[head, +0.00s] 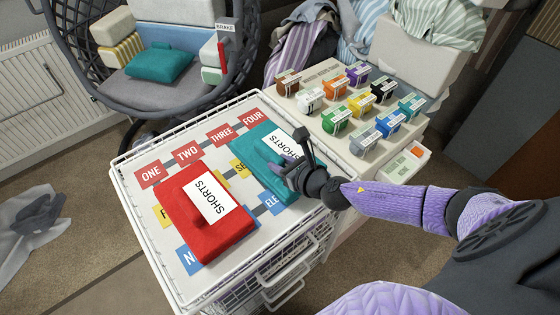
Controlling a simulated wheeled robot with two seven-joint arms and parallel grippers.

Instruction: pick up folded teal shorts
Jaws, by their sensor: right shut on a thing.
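The folded teal shorts (260,150) lie on the white wire cart top, at its right side, with a white SHORTS label facing up. My right gripper (280,163) is over their right part, shut on the teal fabric, and hides part of the label. The shorts look flat, and I cannot tell whether they are lifted. Folded red shorts (187,220) with a SHORTS label lie to their left. My left gripper is not in view.
The white cart (153,265) has a raised wire rim and numbered cards. Behind it, a side table (330,147) holds several small coloured boxes. Grey cloth (32,228) lies on the floor left.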

